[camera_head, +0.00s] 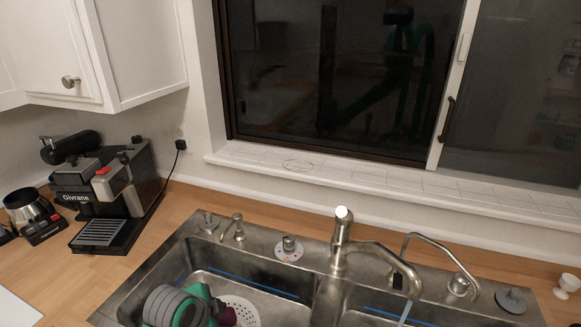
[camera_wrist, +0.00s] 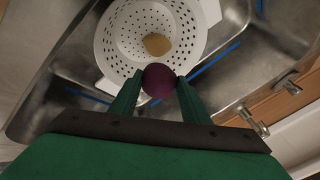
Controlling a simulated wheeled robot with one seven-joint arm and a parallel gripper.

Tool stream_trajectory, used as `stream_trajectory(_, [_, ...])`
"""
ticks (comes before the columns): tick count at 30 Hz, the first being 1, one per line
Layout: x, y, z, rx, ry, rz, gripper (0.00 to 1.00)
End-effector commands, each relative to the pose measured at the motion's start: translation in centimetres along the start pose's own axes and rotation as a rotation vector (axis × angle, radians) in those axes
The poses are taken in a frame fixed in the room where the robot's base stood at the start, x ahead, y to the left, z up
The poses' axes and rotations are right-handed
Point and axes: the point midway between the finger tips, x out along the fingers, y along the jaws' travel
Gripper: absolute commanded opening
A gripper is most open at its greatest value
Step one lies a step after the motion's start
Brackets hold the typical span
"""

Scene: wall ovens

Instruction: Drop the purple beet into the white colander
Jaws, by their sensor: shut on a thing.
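The purple beet (camera_wrist: 158,81) is held between the two fingertips of my gripper (camera_wrist: 155,88) in the wrist view. My gripper is shut on it. In the head view the beet (camera_head: 227,316) shows as a small dark purple patch beside my green gripper (camera_head: 213,306). The white colander (camera_wrist: 112,50), round with many holes, sits in the left sink basin. In the wrist view the beet overlaps the colander's near rim. In the head view only part of the colander (camera_head: 243,308) shows behind my gripper. A tan, potato-like item (camera_wrist: 157,44) lies inside the colander.
The double steel sink (camera_head: 265,262) has a faucet (camera_head: 342,240) rising between its basins. Blue strips line the basin walls. A Givrane coffee machine (camera_head: 110,195) stands on the wooden counter at left. A small white cup (camera_head: 567,284) stands at far right.

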Motion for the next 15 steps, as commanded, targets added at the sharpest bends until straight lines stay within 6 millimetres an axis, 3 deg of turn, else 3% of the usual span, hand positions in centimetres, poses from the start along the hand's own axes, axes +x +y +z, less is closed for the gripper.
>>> stream_trajectory(6, [0.04, 0.0, -0.03, 0.001, 0.0, 0.0, 0.18])
stream_trajectory(7, [0.04, 0.0, -0.06, 0.001, 0.0, 0.0, 0.44])
stream_trajectory(9, [0.06, 0.01, -0.12, 0.002, 0.001, 0.0, 0.61])
stream_trajectory(15, [0.09, 0.03, -0.23, 0.004, 0.001, 0.001, 0.64])
